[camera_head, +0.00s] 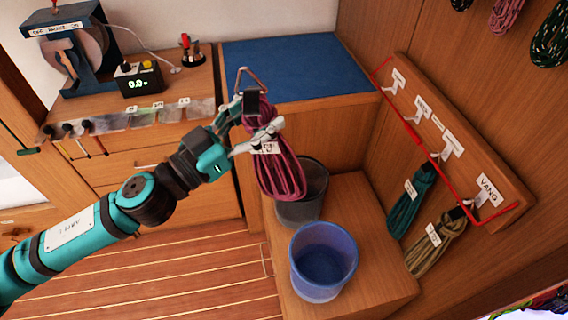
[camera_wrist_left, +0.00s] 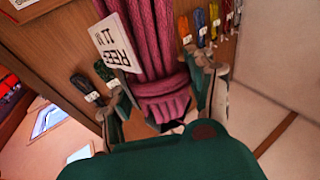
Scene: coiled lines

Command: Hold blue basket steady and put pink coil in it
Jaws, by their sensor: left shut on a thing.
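The pink coil (camera_head: 280,172) hangs in my left gripper (camera_head: 252,138), with a black strap and a metal ring at its top and a white label on it. In the left wrist view the coil (camera_wrist_left: 152,45) is between the two fingers of the left gripper (camera_wrist_left: 165,105), and its label reads "REEF". The blue basket (camera_head: 322,262) stands upright and empty on a wooden ledge, below and to the right of the coil. The coil is apart from it. No gripper touches the basket. My right gripper is not in view.
A grey basket (camera_head: 305,195) stands just behind the blue one, partly hidden by the coil. A wooden rack (camera_head: 450,140) with a red bar holds a teal coil (camera_head: 412,205) and a tan coil (camera_head: 437,242) at the right. A bench with a display box (camera_head: 139,80) is at the back left.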

